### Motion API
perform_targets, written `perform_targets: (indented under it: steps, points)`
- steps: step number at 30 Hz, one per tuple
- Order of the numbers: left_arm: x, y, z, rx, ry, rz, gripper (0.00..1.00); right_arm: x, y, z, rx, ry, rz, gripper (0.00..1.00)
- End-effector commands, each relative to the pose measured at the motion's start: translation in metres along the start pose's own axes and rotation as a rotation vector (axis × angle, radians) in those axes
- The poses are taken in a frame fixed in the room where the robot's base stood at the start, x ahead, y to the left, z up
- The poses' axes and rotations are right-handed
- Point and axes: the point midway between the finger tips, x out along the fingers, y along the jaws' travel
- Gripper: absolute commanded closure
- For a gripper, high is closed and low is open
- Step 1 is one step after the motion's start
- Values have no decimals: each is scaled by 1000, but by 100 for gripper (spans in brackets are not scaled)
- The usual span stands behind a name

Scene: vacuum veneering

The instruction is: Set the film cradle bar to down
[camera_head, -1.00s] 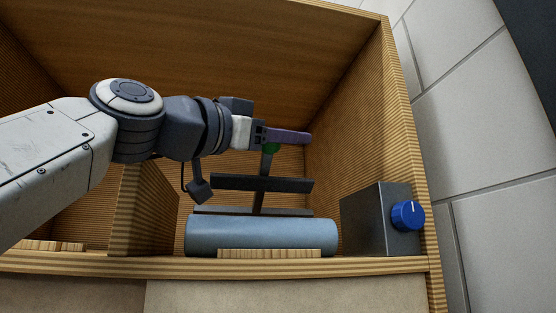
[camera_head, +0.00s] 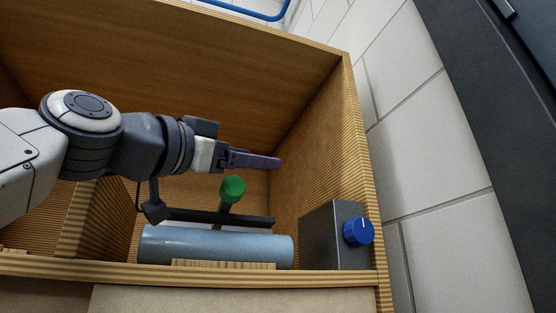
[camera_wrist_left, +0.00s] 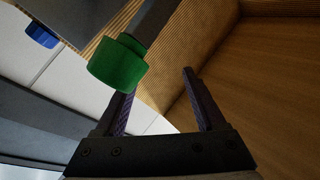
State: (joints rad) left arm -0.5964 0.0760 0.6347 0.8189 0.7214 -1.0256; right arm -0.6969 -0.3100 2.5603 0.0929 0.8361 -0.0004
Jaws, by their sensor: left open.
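The film cradle bar (camera_head: 222,217) is a dark crossbar on an arm with a round green knob (camera_head: 233,188). It sits low, just above and behind the pale blue film roll (camera_head: 216,245) in the wooden box. My left gripper (camera_head: 279,162) is open, with purple fingers above and to the right of the knob. In the left wrist view the green knob (camera_wrist_left: 118,62) shows close beside the left gripper (camera_wrist_left: 158,84), apparently outside the fingers, with nothing between them. My right gripper is not in view.
A grey box (camera_head: 325,240) with a blue dial (camera_head: 358,231) stands right of the roll, against the wooden side wall (camera_head: 335,150). A wooden divider (camera_head: 92,220) stands on the left. A low front rim (camera_head: 200,281) borders the box.

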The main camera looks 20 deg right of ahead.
Motion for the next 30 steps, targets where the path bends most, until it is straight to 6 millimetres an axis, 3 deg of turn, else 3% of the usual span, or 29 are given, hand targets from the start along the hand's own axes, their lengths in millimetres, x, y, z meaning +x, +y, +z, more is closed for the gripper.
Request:
perform_targets:
  steps: [1, 5, 9, 21, 30]
  points:
    - [4, -7, -13, 2, 1, -1, 28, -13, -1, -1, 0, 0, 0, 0]
    - [12, -18, -34, 1, 1, 0, 28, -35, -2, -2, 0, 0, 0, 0]
    - [24, 5, -56, -2, 3, 9, 28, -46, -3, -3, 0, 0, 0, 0]
    - [56, 44, -113, -3, 5, 6, 28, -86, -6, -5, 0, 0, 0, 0]
    - [64, 56, -126, -2, 1, 2, 28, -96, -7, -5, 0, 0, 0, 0]
